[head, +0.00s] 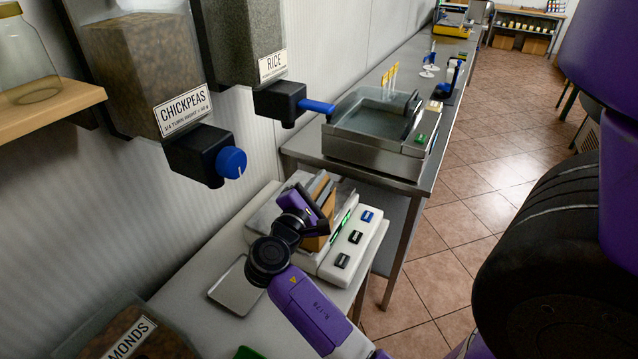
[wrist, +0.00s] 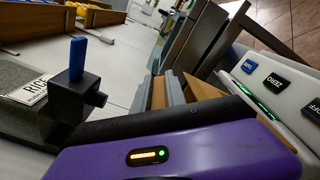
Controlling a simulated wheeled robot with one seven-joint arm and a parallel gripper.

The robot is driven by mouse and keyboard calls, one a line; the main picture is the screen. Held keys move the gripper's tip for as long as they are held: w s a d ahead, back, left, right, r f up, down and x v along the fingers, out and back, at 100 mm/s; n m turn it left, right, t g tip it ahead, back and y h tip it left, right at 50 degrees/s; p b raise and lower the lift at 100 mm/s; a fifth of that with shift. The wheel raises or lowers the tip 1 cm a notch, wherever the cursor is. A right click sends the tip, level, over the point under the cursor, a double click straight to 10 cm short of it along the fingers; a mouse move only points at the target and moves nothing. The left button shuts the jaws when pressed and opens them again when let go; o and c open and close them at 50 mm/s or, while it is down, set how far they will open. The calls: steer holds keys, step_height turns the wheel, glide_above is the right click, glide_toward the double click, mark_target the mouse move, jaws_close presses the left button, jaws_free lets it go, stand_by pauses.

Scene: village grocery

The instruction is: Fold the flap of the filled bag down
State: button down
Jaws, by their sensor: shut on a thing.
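The brown paper bag (head: 317,241) stands on the scale (head: 340,255) on the near counter, mostly hidden behind my arm and hand. My gripper (head: 321,187) is at the top of the bag and shut on its flap. In the wrist view the grey fingers (wrist: 174,87) reach away from the purple hand, with brown bag paper (wrist: 201,86) beside them. How far the flap is bent, and the bag's contents, cannot be seen.
The scale's button panel (head: 352,244) is to the right of the bag. A metal tray (head: 235,288) lies to the left. Chickpea (head: 150,70) and rice (head: 243,35) dispensers hang above on the wall. A steel counter with a basin (head: 370,118) stands beyond.

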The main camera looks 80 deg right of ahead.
steer(key=shift+s, duration=0.1)
stand_by(0.5)
steer(key=c, duration=1.4)
jaws_free()
